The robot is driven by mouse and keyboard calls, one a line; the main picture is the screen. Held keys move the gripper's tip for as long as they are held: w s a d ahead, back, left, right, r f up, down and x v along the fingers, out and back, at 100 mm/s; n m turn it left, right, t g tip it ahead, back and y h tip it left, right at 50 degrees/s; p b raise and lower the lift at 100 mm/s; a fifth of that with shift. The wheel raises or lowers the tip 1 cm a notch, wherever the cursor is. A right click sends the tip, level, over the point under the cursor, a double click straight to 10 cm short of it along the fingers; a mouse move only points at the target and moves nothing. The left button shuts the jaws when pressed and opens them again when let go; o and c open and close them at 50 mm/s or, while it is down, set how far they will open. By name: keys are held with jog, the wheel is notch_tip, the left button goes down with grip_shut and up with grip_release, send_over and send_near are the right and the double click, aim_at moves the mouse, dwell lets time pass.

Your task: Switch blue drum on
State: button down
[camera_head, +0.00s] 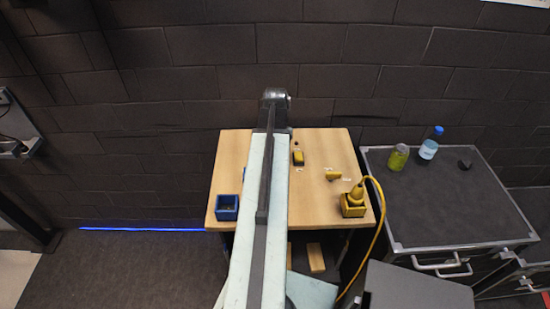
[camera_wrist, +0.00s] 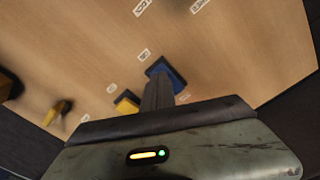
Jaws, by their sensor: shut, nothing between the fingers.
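A blue piece on a dark base (camera_wrist: 173,71), which looks like the blue drum, sits on the wooden tabletop in the wrist view. My gripper (camera_wrist: 158,82) is shut and empty, its tip right at the near left side of the blue piece. I cannot tell whether they touch. No clear marking shows whether the drum is on or off. In the head view my arm runs up over the table (camera_head: 235,160) and hides this piece; the fingertips are not clear there.
A yellow switch on a dark base (camera_wrist: 127,103) is just left of my gripper. A yellow lever (camera_head: 333,176), a yellow box with a cable (camera_head: 352,208) and an open blue box (camera_head: 228,207) stand on the table.

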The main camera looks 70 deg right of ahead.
notch_tip(320, 180, up, 6)
jog(key=p, duration=0.6)
jog(key=shift+r, duration=0.25)
